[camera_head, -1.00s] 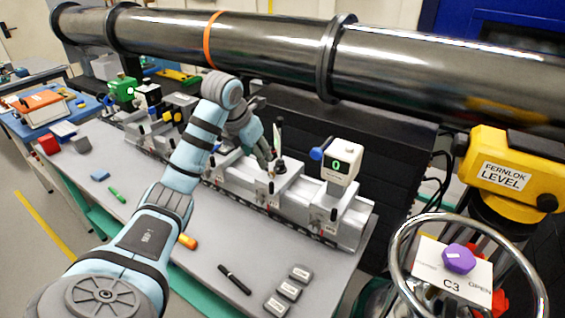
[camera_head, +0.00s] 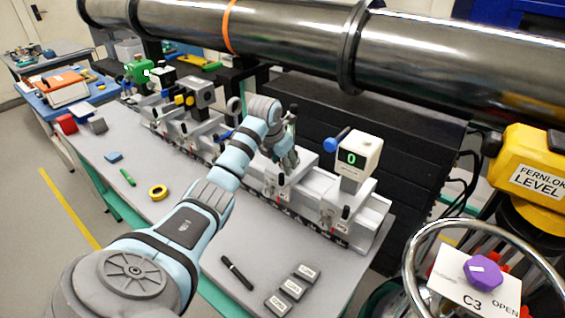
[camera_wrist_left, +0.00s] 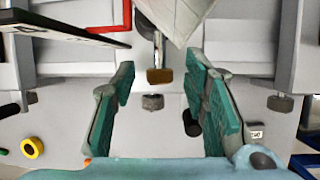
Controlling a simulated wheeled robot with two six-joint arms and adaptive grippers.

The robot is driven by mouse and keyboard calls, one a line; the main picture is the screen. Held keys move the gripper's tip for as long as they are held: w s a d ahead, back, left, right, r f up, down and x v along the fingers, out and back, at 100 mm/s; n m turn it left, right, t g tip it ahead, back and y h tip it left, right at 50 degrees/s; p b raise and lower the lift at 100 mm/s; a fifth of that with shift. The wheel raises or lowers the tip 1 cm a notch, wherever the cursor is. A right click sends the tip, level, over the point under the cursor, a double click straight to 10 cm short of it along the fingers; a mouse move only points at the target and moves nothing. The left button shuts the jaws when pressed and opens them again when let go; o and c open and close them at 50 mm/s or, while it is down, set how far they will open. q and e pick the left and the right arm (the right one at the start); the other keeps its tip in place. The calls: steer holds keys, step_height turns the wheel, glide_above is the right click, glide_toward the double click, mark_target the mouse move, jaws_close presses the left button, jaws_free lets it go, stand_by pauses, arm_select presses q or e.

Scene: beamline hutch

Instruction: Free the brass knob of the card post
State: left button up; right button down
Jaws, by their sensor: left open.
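The brass knob (camera_wrist_left: 158,77) shows in the left wrist view as a small brown-gold block at the end of a short metal stem. A pale card or plate (camera_wrist_left: 176,16) is above it in the picture. A grey knurled knob (camera_wrist_left: 152,102) is just below the brass one. My left gripper (camera_wrist_left: 160,70) is open, with its green fingers apart on either side of the brass knob in the picture. I cannot tell whether they touch it. In the head view my left gripper (camera_head: 287,160) is over the rail carriages and hides most of the post.
A white box with a green 0 (camera_head: 358,156) and blue knob stands right of my gripper on the rail. The dark pipe (camera_head: 290,35) runs behind. A black pen (camera_head: 237,272), grey blocks (camera_head: 292,288) and a yellow ring (camera_head: 158,192) lie on the bench.

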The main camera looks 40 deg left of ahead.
arm_select(q)
steer(key=shift+s, duration=0.25)
steer(key=shift+w, duration=0.1)
jaws_close()
steer(key=shift+a+r+h+p, duration=0.1)
steer(key=shift+a+h+p, duration=0.2)
steer(key=shift+h, duration=0.5)
steer(key=shift+a+f+n+h+b, duration=0.1)
steer(key=shift+f+n+h+b, duration=0.1)
steer(key=shift+h, duration=0.3)
steer(key=shift+f+n+h+b, duration=0.1)
steer(key=shift+n+h+b, duration=0.1)
steer(key=shift+h, duration=0.3)
steer(key=shift+r+t, duration=0.15)
steer(key=shift+t, duration=0.15)
jaws_free()
